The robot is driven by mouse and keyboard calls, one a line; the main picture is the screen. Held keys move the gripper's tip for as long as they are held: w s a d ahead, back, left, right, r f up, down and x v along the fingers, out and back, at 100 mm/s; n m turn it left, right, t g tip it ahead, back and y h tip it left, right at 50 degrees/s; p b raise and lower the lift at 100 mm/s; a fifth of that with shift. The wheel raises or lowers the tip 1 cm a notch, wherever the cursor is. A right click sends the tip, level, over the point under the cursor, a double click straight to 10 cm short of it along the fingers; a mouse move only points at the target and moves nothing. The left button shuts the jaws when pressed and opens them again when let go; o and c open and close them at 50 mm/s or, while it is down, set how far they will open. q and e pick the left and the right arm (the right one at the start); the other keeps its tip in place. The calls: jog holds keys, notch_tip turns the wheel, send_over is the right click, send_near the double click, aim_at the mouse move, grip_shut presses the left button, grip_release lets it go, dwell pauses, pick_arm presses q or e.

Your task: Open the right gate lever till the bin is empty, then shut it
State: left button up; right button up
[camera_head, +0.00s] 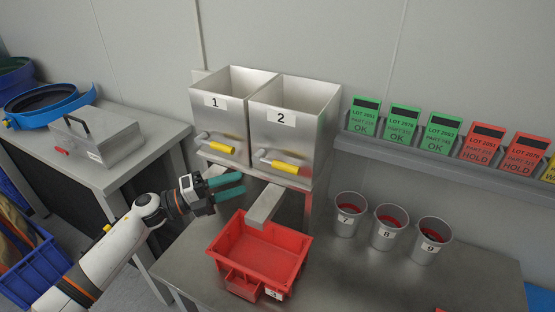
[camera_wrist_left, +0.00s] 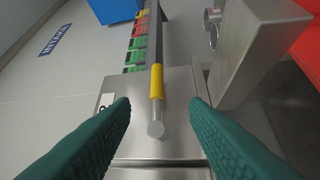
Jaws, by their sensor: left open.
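Two steel bins stand side by side, bin 1 (camera_head: 232,100) and bin 2 (camera_head: 295,115). The right gate lever (camera_head: 285,167) is on the front of bin 2, with a yellow grip and a bare rod with a round end. It lies roughly level. My left gripper (camera_head: 242,183) is open and empty, left of and a little below this lever. In the left wrist view, a yellow-gripped lever (camera_wrist_left: 156,84) lies ahead between the open teal fingers, with no contact visible. The bins' contents do not show. My right gripper is not in view.
A steel chute (camera_head: 264,204) slopes over a red tray (camera_head: 290,245); no parts show in it. The left gate lever (camera_head: 221,147) is on bin 1. Three cups (camera_head: 348,222) stand at the right. Cards (camera_head: 404,122) line a shelf. Free table lies in front of the cups.

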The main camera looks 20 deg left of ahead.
pick_arm(q)
jog(key=w+p, duration=0.1)
jog(key=p, duration=0.1)
send_near(282, 170)
jog(key=w+d+r, duration=0.1)
jog(key=w+d, duration=0.1)
jog(key=x, duration=0.1)
jog(key=p+x, duration=0.1)
jog(key=x, duration=0.2)
jog(key=shift+d+f+p, duration=0.25)
jog(key=shift+d+p, duration=0.1)
jog(key=shift+p, duration=0.05)
jog(key=shift+w+d, duration=0.4)
jog(key=shift+d, duration=0.35)
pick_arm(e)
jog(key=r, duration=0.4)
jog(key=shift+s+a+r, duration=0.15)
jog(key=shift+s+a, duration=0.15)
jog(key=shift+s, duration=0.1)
pick_arm(q)
jog(key=shift+a, duration=0.1)
jog(key=c, duration=0.6)
jog(key=shift+c, duration=1.4)
grip_shut()
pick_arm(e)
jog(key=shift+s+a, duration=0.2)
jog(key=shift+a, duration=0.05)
